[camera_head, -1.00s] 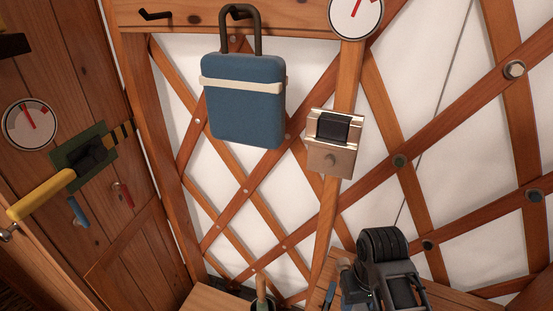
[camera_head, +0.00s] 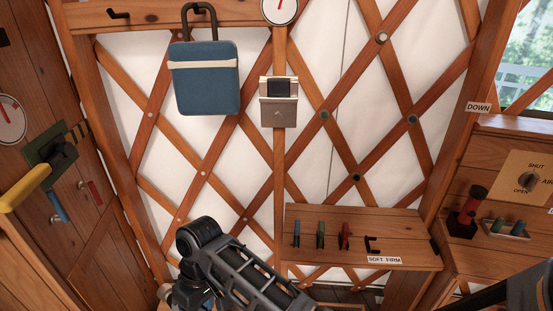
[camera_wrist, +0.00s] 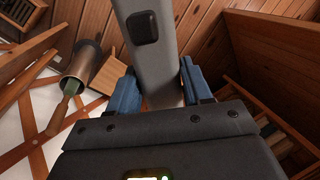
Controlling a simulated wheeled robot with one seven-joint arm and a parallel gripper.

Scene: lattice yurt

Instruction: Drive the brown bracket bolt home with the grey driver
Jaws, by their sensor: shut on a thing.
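In the wrist view my gripper (camera_wrist: 161,88) is shut with its blue fingers on either side of a grey body with a black button. This looks like the grey driver (camera_wrist: 160,65); its tip is out of view. In the head view only my arm shows, at the lower middle, and the gripper is not distinguishable. I cannot pick out a brown bracket bolt with certainty.
A wooden shelf (camera_head: 408,224) holds blue, green and red upright items. A blue bag (camera_head: 207,88) hangs left of a small beige box (camera_head: 279,105). A yellow lever (camera_head: 26,187) sticks out at left. A cabinet with an air knob (camera_head: 528,180) stands right.

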